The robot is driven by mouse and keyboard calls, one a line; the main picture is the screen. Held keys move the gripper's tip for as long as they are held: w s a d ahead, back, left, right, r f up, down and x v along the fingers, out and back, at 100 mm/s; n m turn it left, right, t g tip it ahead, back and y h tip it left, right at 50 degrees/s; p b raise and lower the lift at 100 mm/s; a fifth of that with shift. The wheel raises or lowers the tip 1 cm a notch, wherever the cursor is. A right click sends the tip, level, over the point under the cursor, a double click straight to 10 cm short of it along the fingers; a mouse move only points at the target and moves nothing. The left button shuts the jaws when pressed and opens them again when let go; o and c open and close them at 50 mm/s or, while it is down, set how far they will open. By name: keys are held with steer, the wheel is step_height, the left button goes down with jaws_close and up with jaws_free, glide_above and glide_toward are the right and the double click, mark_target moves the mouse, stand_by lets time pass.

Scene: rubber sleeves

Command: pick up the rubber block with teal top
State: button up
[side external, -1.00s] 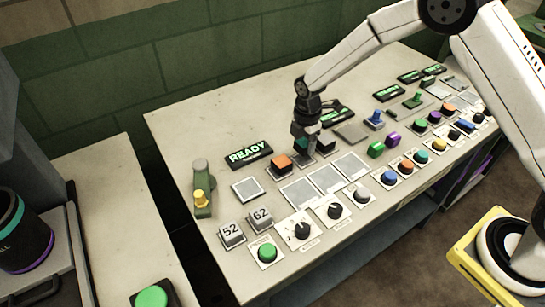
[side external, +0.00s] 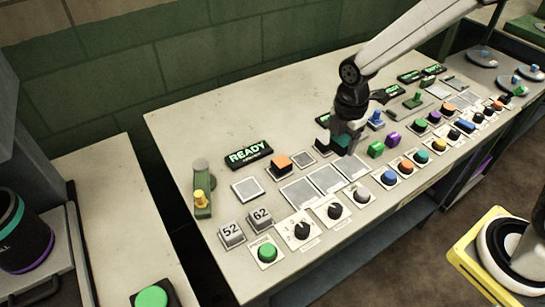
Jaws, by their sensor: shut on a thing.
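The rubber block with teal top (side external: 341,141) is dark below and sits between the fingers of my gripper (side external: 346,145) in the side external view. My gripper is shut on it, and the fingers hide part of the block. The block appears raised above the console, over the area behind the pale square panels. How high it is I cannot tell exactly. A bare grey square pad (side external: 302,159) lies to its left.
A block with orange top (side external: 281,163) stands to the left. A dark block (side external: 322,144) is close beside my gripper, partly hidden. Knobs and buttons line the front edge.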

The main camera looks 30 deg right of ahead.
steer(key=shift+s+d+r, duration=0.1)
steer(key=shift+s+r, duration=0.2)
steer(key=shift+s, duration=0.35)
steer(key=shift+s+d+r, duration=0.1)
steer(key=shift+s+r, duration=0.15)
steer(key=shift+s, duration=0.35)
steer(key=shift+a, duration=0.15)
